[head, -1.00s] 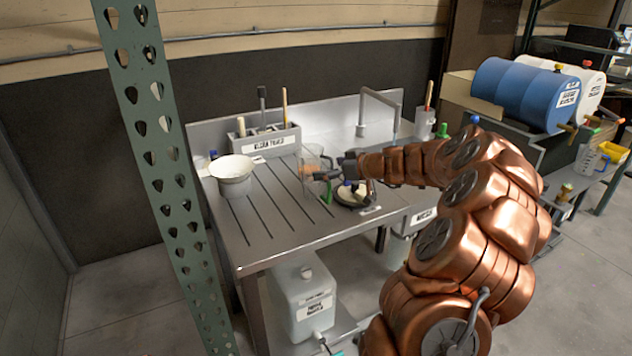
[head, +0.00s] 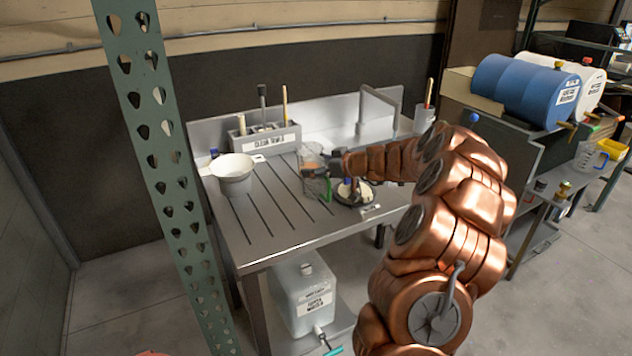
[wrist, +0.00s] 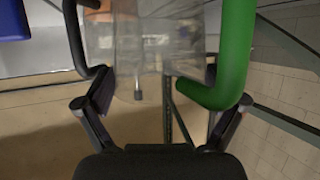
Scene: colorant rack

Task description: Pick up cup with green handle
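The clear cup (head: 308,152) stands on the slotted metal bench, with its green handle (head: 328,188) toward the bench front. My gripper (head: 322,166) is at the cup's right side and hides part of it. In the wrist view, the cup's clear wall (wrist: 150,42) fills the upper middle between my spread fingers. The green handle (wrist: 234,50) hangs at the right, in front of part of the right finger. My gripper (wrist: 155,85) is open. I cannot tell whether a finger touches the cup.
A grey tool holder (head: 264,138) is behind the cup. A dark round dish (head: 352,194) with small items lies under my wrist. A perforated green post (head: 172,170) rises at left. Blue and white drums are at right.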

